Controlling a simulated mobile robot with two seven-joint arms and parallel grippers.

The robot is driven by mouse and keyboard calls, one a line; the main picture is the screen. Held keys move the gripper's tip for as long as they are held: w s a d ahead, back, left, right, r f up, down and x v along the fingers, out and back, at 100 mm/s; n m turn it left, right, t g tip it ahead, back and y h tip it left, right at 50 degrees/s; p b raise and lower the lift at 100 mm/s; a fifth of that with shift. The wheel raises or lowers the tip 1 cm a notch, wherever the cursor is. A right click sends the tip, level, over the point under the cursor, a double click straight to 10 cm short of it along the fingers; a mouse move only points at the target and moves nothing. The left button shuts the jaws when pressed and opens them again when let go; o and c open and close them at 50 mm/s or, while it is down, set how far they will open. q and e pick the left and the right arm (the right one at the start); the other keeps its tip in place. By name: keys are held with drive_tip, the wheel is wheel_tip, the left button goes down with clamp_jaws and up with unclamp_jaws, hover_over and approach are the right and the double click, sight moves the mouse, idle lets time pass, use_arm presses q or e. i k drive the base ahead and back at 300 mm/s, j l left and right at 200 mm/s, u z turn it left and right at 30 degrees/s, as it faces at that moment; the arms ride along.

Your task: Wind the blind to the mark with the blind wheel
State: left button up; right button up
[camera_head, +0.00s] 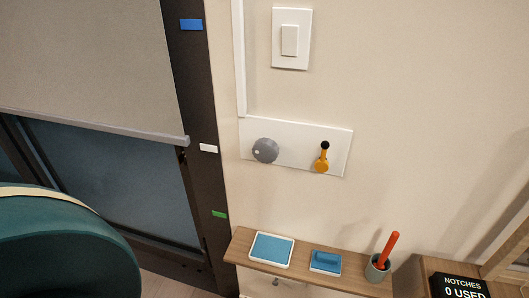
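A pale grey blind (90,55) hangs over the window at the left. Its bottom bar (95,124) ends at the right just above the level of a white mark (208,148) on the dark frame. A blue mark (191,24) is higher on the frame and a green mark (219,214) lower. A white wall plate (293,141) carries a round grey wheel (265,150) with a small pale dot at its left, and a yellow crank (322,162) with a black knob pointing up. Neither of my grippers shows.
A narrow wooden shelf (340,284) below the plate holds a blue-and-white pad (271,249), a blue block (326,262) and a grey cup (377,269) with a red stick. A black sign (459,287) reads "NOTCHES 0 USED". A teal chair (65,245) stands lower left. A light switch (290,40) is above.

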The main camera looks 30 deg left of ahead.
sight(266, 150)
drive_tip(key=u, duration=1.45)
